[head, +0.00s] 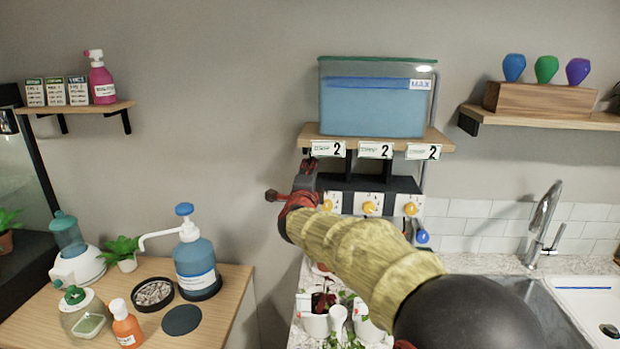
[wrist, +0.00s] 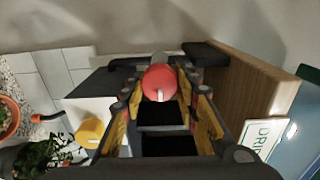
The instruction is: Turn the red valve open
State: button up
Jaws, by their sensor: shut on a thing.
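The red valve (wrist: 160,80) is a round red knob with a white mark on its face, seen at the centre of the wrist view. My gripper (wrist: 160,92) has its fingers on either side of the knob and is shut on it. In the head view my gripper (head: 302,188) is at the left end of the dark valve block below the tank shelf. The red valve is hidden there behind my gripper. I cannot tell from the white mark how far the valve is turned.
Yellow knobs (head: 369,207) on white plates and a blue knob (head: 422,237) are right of my gripper. Above is a wooden shelf (head: 441,143) with a water tank (head: 374,100) and labels. Potted plants (head: 316,325) stand below. A sink tap (head: 543,225) is at right.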

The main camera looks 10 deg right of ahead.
jog(key=shift+f, duration=0.15)
jog(key=o, duration=1.2)
jog(key=shift+c, duration=0.2)
jog(key=shift+s, duration=0.1)
jog(key=v, duration=1.2)
